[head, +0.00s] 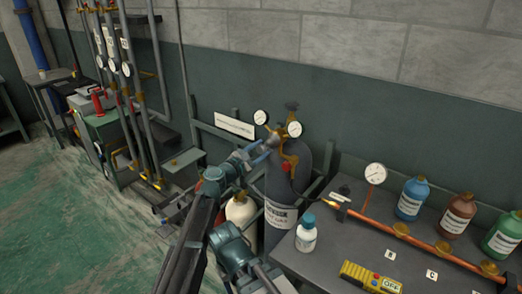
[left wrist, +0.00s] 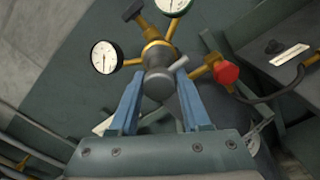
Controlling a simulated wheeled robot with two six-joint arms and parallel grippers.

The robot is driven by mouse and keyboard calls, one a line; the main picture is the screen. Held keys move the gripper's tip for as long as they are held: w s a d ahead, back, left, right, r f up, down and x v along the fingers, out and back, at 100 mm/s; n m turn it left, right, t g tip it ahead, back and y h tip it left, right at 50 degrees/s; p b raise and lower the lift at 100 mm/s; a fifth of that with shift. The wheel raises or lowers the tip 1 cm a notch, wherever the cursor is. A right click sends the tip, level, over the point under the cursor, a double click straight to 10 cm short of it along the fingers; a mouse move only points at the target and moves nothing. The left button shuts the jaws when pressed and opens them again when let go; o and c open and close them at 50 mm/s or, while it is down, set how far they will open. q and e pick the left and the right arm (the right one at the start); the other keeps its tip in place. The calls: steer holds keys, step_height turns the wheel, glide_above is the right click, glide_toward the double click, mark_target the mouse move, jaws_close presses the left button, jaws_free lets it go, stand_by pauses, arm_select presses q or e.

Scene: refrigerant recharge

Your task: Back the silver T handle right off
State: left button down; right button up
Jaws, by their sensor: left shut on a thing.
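The silver T handle (left wrist: 158,84) sticks out of the front of the brass regulator (left wrist: 157,52), its crossbar tilted. In the head view the regulator (head: 290,158) sits on top of the dark grey gas cylinder (head: 279,190). My left gripper (head: 266,146) reaches it from the left. In the left wrist view, the blue fingers of my left gripper (left wrist: 160,76) stand on either side of the handle, shut on it. The handle's far end is hidden by its own front. My right gripper is not in view.
Two regulator gauges (left wrist: 104,57) (left wrist: 174,6) and a red knob (left wrist: 226,72) sit close around the handle. A cream cylinder (head: 240,210) stands left of the grey one.

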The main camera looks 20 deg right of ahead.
arm_select(q)
steer(key=shift+c, duration=2.2)
jaws_free()
steer(key=v, duration=1.3)
steer(key=shift+s+a, duration=0.25)
steer(key=shift+a, duration=0.05)
steer(key=s+a+f+m+g+y, duration=0.3)
steer(key=s+a+f+m, duration=0.15)
steer(key=f+m, duration=0.2)
steer(key=s+a+f+m+g+y, duration=0.2)
steer(key=s+a+f+m+g, duration=0.1)
steer(key=s+f+m, duration=0.3)
steer(key=s+a+f+m+g+y, duration=0.25)
steer(key=s+a+f+y, duration=0.25)
steer(key=a, duration=0.5)
steer(key=s+a+f+m+g+y, duration=0.2)
steer(key=s+a+f+m+y, duration=0.25)
steer(key=a, duration=0.45)
steer(key=s+d+r+m+y+p, duration=0.1)
steer(key=s+d+m, duration=0.2)
steer(key=s+d, duration=0.3)
steer(key=d+g, duration=0.1)
steer(key=d, duration=0.3)
steer(key=shift+s+r, duration=0.25)
steer(key=shift+r, duration=0.05)
